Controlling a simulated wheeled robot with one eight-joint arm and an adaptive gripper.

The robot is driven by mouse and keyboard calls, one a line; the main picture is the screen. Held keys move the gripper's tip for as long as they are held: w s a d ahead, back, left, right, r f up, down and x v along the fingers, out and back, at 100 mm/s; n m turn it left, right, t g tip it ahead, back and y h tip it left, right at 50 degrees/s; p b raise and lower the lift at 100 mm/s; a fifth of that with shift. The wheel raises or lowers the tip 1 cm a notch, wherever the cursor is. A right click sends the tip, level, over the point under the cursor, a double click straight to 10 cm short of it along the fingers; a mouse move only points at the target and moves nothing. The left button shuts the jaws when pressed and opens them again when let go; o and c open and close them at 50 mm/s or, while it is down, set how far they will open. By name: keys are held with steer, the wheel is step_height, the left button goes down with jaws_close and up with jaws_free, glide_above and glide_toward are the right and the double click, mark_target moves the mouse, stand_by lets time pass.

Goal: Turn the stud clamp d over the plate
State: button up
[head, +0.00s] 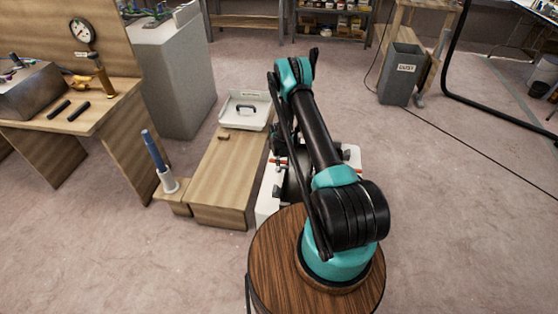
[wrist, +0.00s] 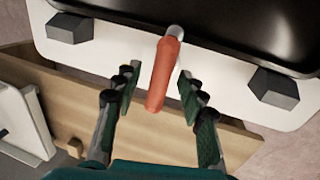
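A stud clamp with an orange-red grip (wrist: 163,75) and a metal end shows in the wrist view at the edge of the white plate (wrist: 95,55). No letter on it is readable, so I cannot tell whether it is clamp d. My gripper (wrist: 158,88) is open, with one finger on each side of the orange-red grip and a gap to both. In the head view my arm hides most of the white plate (head: 266,203) and the gripper.
Dark blocks (wrist: 70,28) and (wrist: 273,88) sit on the plate, with a large glossy black part (wrist: 240,25) behind. A wooden bench (head: 222,180) with a white tray (head: 240,121) stands to the left. A grey bin (head: 400,85) stands on open floor at the right.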

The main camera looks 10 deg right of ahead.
step_height(320, 180, up, 12)
steer(key=s, duration=0.2)
steer(key=shift+s+a, duration=0.15)
steer(key=shift+a, duration=0.2)
steer(key=shift+f, duration=0.1)
stand_by(0.4)
